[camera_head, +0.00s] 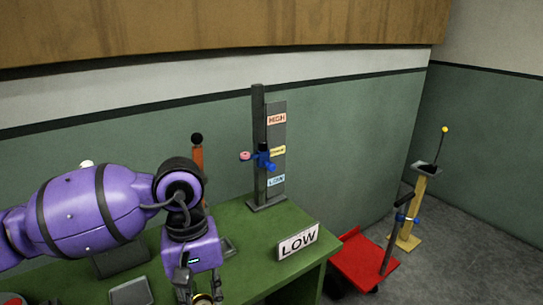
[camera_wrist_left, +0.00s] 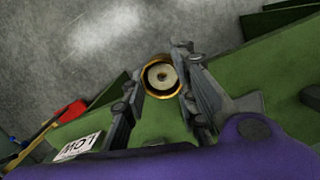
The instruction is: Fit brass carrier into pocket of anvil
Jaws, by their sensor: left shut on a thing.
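The brass carrier (camera_wrist_left: 162,77) shows in the left wrist view as a round brass ring with a pale disc and dark centre. My left gripper (camera_wrist_left: 160,68) is shut on it, with one finger on each side. In the head view my left gripper (camera_head: 201,289) points down at the bottom edge, with a bit of the brass carrier (camera_head: 203,299) between the fingers, mostly cut off. I cannot pick out the anvil or its pocket for sure. My right gripper is not in view.
The green bench (camera_head: 245,240) holds a white LOW sign (camera_head: 298,241), a post with HIGH and LOW labels (camera_head: 276,150) and grey blocks (camera_head: 131,291) beside my left arm. A red cart (camera_head: 364,260) and a yellow stand (camera_head: 412,212) are on the floor to the right.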

